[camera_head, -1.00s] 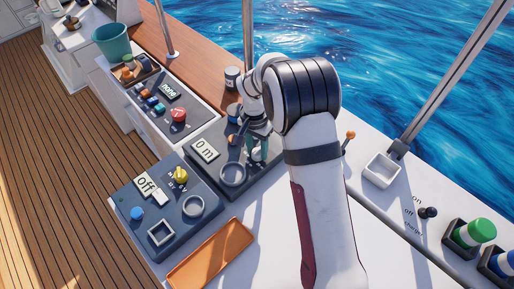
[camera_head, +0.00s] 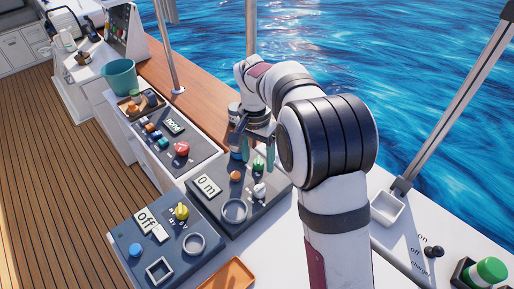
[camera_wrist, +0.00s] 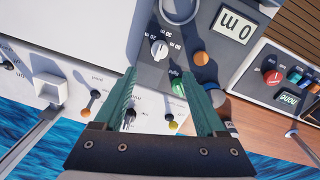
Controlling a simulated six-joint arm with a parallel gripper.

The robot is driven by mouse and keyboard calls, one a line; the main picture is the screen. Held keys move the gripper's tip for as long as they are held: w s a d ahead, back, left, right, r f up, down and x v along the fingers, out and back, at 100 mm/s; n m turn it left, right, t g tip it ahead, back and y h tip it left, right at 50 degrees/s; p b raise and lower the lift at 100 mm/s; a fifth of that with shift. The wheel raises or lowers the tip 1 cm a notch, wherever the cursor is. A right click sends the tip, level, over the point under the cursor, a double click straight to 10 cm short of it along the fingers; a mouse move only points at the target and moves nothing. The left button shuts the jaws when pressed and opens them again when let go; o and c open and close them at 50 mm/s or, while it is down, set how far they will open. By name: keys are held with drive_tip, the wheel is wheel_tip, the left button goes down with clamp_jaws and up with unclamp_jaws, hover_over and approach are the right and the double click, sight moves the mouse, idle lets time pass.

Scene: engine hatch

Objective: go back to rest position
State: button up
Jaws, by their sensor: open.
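My gripper (camera_head: 257,158) hangs with its two teal fingers pointing down over the far end of the dark "0 m" panel (camera_head: 212,213). In the wrist view my gripper (camera_wrist: 157,78) has its fingers spread apart with nothing held between them. A white dial (camera_wrist: 159,50) on the panel lies just beyond the fingertips, and a green part sits close to the right finger. In the head view the white knob (camera_head: 259,191) and an orange knob (camera_head: 234,177) stand below the fingers, apparently clear of them. My arm hides part of the white counter.
The "off" panel (camera_head: 127,238) with a yellow knob (camera_head: 182,212) is at the front left. An orange tray (camera_head: 231,276) lies at the bottom edge. A panel with a red knob (camera_head: 181,148) and a teal bucket (camera_head: 120,75) are farther back. A white square holder (camera_head: 386,208) is at right.

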wheel_tip(320, 180, up, 4)
drive_tip(key=shift+f, duration=0.1)
idle(0.4)
drive_tip(key=s+d+r+y, duration=0.1)
drive_tip(key=s+d+r, duration=0.15)
drive_tip(key=s, duration=0.35)
drive_tip(key=s+d+r, duration=0.2)
drive_tip(key=s+d, duration=0.1)
drive_tip(key=s, duration=0.3)
drive_tip(key=s+d+f, duration=0.1)
drive_tip(key=s, duration=0.8)
drive_tip(key=s+d+f+y, duration=0.1)
drive_tip(key=s+f, duration=0.1)
drive_tip(key=s, duration=0.8)
drive_tip(key=shift+d+f, duration=0.25)
drive_tip(key=shift+f, duration=0.05)
drive_tip(key=shift+w, duration=0.1)
